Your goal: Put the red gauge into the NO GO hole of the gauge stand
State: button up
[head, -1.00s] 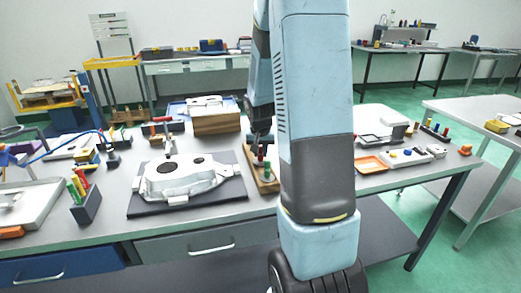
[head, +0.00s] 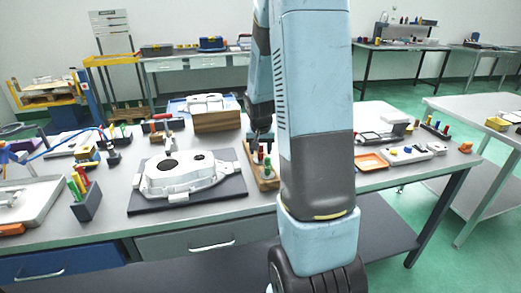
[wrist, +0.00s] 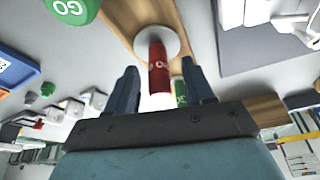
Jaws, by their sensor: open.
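The red gauge (wrist: 158,68) stands between my gripper's spread fingers in the wrist view. A green gauge marked GO (wrist: 72,8) is at the upper left of the wrist view. I cannot make out the NO GO hole.
In the head view, a white casting (head: 190,178) on a dark mat lies left of the stand. A wooden block (head: 216,121) is behind it. An orange tray (head: 371,162) lies to the right. A holder with coloured rods (head: 86,205) stands at the left.

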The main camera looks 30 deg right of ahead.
jog(key=v, duration=1.3)
jog(key=shift+s+r, duration=0.1)
jog(key=s+a+r+n, duration=0.2)
jog(key=s+a+r, duration=0.1)
jog(key=s+a, duration=0.2)
jog(key=s+a+r+n+t+y, duration=0.1)
jog(key=s+a+r, duration=0.3)
jog(key=s, duration=0.5)
jog(key=s+a+r+n+t+y, duration=0.1)
jog(key=s+a+r+n, duration=0.2)
jog(key=s+a, duration=0.4)
jog(key=shift+s+r, duration=0.35)
jog(key=shift+s, duration=0.1)
jog(key=shift+c, duration=0.2)
